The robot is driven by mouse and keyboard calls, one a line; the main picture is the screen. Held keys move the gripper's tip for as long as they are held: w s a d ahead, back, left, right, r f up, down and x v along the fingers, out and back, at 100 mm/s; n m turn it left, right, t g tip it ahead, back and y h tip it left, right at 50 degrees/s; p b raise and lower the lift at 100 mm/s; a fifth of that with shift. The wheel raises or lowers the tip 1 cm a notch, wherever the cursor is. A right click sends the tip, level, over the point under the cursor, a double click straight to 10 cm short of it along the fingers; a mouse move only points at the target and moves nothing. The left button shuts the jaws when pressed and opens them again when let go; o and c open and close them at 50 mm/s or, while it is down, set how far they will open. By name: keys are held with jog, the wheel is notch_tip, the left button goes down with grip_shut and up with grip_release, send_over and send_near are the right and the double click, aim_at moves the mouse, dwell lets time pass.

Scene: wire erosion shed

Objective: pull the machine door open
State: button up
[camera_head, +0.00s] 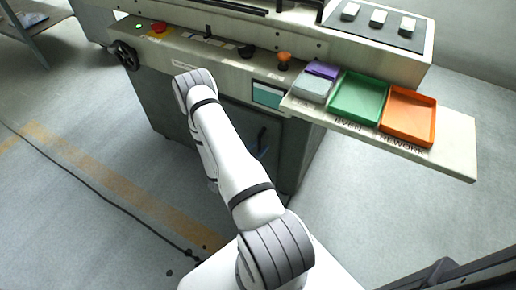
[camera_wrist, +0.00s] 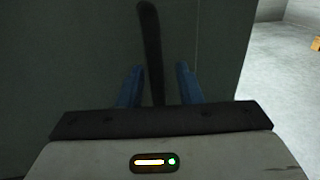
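The machine door is a dark grey-green panel (camera_wrist: 75,60) filling most of the wrist view. In the head view it shows on the front of the machine (camera_head: 288,140), partly hidden by my arm. A dark, slightly curved upright handle (camera_wrist: 150,35) stands on the door. My gripper (camera_wrist: 160,70) has its two blue fingers apart, one on each side of the handle's lower part. Gaps show between the handle and both fingers, so it is not clamped. The handle's lower end is hidden behind the gripper body. The door looks shut.
A shelf (camera_head: 455,150) juts from the machine above the door's right, holding green (camera_head: 357,98) and orange (camera_head: 408,115) trays. A black handwheel (camera_head: 126,56) sits at the machine's left. A cable (camera_head: 100,195) crosses the floor at left. Floor right of the machine is clear.

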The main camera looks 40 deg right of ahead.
jog(key=shift+w+d, duration=0.1)
jog(key=shift+d, duration=0.3)
jog(key=shift+c, duration=0.3)
jog(key=c, duration=0.6)
grip_shut()
